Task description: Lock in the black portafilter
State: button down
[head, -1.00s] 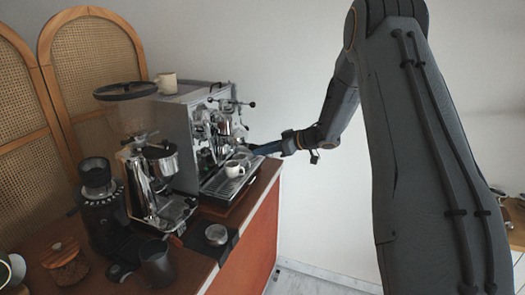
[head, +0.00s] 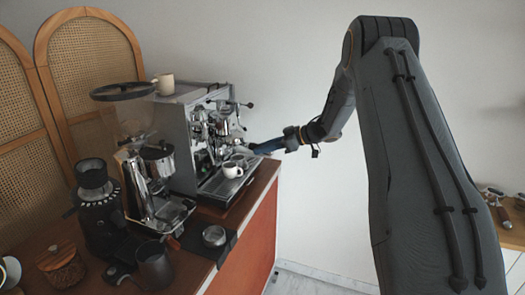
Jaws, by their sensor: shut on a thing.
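The espresso machine (head: 181,136) is a silver box with chrome fittings on its front, standing on the wooden counter. My gripper (head: 254,148) reaches in from the right, level with the machine's front and just above its drip tray (head: 217,187). It is shut on the black portafilter, which is small and mostly hidden between the jaws and the chrome group. I cannot tell whether the portafilter is seated in the group or how far its handle is turned. A white cup (head: 232,170) stands on the drip tray below.
A chrome grinder (head: 157,180) and a black grinder (head: 96,210) stand left of the machine. A dark pitcher (head: 155,266) and a tamper (head: 214,236) on a black mat are near the counter's front. A cup (head: 164,85) sits on the machine. More metal tools (head: 496,196) lie far right.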

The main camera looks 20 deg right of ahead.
jog(key=shift+r, duration=0.1)
jog(key=c, duration=1.4)
grip_release()
jog(key=shift+b+v, duration=1.55)
jog(key=shift+v, duration=2.4)
